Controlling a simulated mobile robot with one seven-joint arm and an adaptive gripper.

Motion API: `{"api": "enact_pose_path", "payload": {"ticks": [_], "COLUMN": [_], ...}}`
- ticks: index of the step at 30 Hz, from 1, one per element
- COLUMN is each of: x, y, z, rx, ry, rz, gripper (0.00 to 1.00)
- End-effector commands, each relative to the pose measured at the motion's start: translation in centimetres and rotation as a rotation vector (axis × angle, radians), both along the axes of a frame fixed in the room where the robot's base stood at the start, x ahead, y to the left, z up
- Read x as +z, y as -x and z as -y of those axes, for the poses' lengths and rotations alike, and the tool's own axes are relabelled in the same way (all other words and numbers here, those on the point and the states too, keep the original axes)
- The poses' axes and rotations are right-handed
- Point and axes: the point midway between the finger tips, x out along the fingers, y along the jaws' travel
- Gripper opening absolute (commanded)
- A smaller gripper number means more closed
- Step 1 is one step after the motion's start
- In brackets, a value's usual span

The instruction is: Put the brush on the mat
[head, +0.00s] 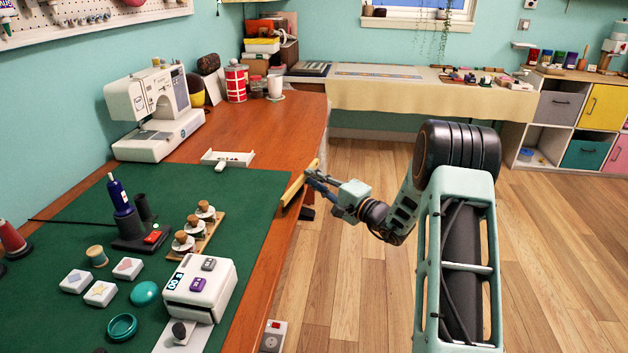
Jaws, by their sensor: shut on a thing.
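The brush (297,186) is a long, yellow-tan wooden piece. My gripper (312,184) is shut on it at the desk's right edge, with the arm reaching in from the right. The brush slants up to the right, beside the right edge of the green mat (245,185). I cannot tell whether it touches the desk or is held just above it. Its bristles are not clearly visible. The mat lies flat on the wooden desk, and its far right part is bare.
A white bracket-like piece (228,159) lies at the mat's far edge. A wooden rack with several knobbed pieces (195,230), a white device with a display (200,287) and a dark stand with a blue bottle (122,205) occupy the mat. A sewing machine (155,112) stands behind.

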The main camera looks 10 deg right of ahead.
Motion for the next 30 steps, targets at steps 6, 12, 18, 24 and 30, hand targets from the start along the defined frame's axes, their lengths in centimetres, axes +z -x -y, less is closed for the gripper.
{"api": "enact_pose_path", "payload": {"ticks": [6, 12, 18, 24, 30], "x": [-0.2, -0.2, 0.1, 0.1, -0.1], "y": [0.0, 0.0, 0.0, 2.3, 6.0], "z": [0.0, 0.0, 0.0, 1.9, 4.4], "rx": [0.000, 0.000, 0.000, -0.004, -0.005], "ry": [0.000, 0.000, 0.000, -0.001, -0.002], "rz": [0.000, 0.000, 0.000, -0.002, -0.003], "gripper": [0.27, 0.32, 0.32, 0.32, 0.32]}}
